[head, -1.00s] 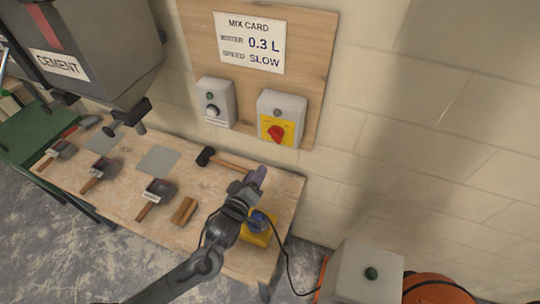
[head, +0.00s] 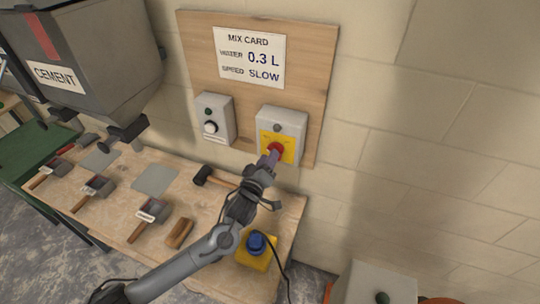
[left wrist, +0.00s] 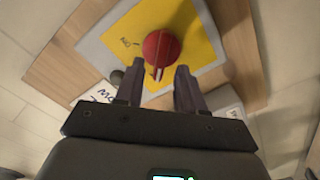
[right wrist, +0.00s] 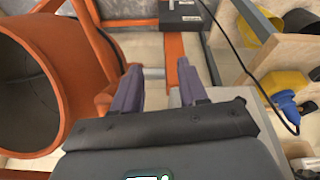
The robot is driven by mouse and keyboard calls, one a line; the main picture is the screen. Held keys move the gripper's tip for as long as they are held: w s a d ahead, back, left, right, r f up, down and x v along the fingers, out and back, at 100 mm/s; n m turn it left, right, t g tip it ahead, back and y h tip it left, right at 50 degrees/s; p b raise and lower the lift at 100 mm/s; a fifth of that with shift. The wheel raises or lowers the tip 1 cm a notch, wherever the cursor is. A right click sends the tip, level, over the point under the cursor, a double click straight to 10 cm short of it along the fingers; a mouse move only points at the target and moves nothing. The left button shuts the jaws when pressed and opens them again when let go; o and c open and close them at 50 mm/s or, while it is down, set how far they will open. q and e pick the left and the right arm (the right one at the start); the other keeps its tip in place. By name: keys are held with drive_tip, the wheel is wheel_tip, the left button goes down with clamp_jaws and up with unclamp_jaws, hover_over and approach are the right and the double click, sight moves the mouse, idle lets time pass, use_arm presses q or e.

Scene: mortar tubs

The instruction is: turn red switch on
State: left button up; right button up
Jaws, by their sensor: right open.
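The red switch (head: 276,147) is a round knob on a yellow plate (head: 289,151) on a grey box (head: 283,116), fixed to the wooden wall board. My left gripper (head: 270,159) is right in front of it. In the left wrist view the red switch (left wrist: 161,44) shows between and just past the two fingertips (left wrist: 157,72). The fingers are apart, with a gap on either side; I cannot tell whether they touch the knob. My right gripper (right wrist: 160,82) is open and empty near an orange frame in the right wrist view; it is outside the head view.
A second grey box (head: 214,118) with a dial is left of the switch box, below the mix card (head: 249,57). The workbench (head: 130,189) holds trowels, a mallet (head: 203,175) and a yellow box with a blue plug (head: 256,243). An orange drum (right wrist: 30,85) shows in the right wrist view.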

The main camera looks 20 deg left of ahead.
use_arm(q)
drive_tip(key=shift+w, duration=1)
clamp_jaws()
